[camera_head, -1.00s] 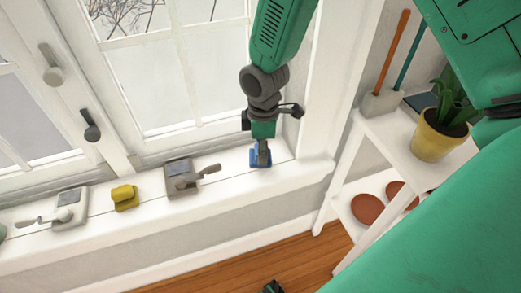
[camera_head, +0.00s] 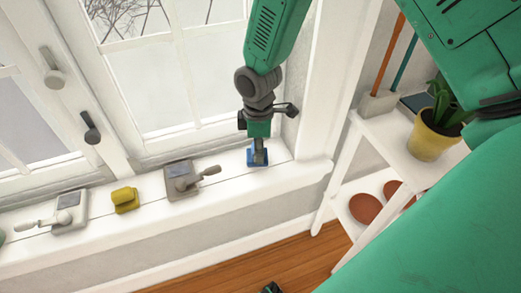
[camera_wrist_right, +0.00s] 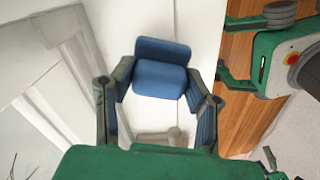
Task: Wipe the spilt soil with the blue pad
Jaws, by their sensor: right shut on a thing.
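My right gripper (camera_head: 259,150) reaches down to the right end of the white window sill (camera_head: 225,182). It is shut on the blue pad (camera_head: 257,163), which is at the sill surface; exact contact is hard to tell. In the right wrist view the blue pad (camera_wrist_right: 160,80) sits between the fingertips. I cannot make out any spilt soil; the pad and gripper hide the patch beneath them. My left gripper (camera_wrist_right: 228,50) shows at the right of the wrist view, with its fingers apart and nothing between them.
At right, a white shelf (camera_head: 385,140) carries a potted plant (camera_head: 433,140) and a tool holder (camera_head: 377,103). Bare sill lies between pad and latch.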

